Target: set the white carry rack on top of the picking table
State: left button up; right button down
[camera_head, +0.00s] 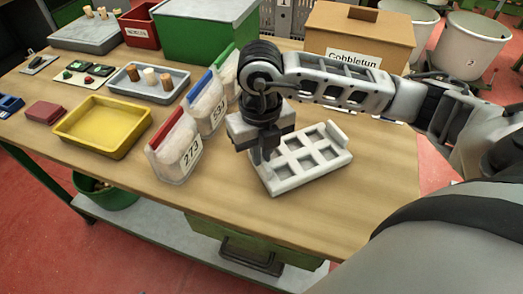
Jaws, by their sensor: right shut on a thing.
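The white carry rack (307,160) is a flat tray with several square openings and a raised far end. It is at the right part of the wooden picking table (375,185), near its front edge; I cannot tell whether it touches the tabletop. My right gripper (258,158) reaches down at the rack's left side, shut on its edge. The gripper body hides the rack's far left corner. My left gripper is not in view.
Clear bins (175,150) with red, blue and green edges stand left of the rack. A yellow tray (101,127), a grey tray with stoppers (128,90), a green box (205,35) and a cardboard box (360,30) are farther off. Bare tabletop lies right of the rack.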

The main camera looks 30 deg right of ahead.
jog(key=shift+f, duration=0.4)
jog(key=c, duration=1.5)
grip_release()
notch_tip(320, 180, up, 12)
jog(key=shift+r, duration=0.1)
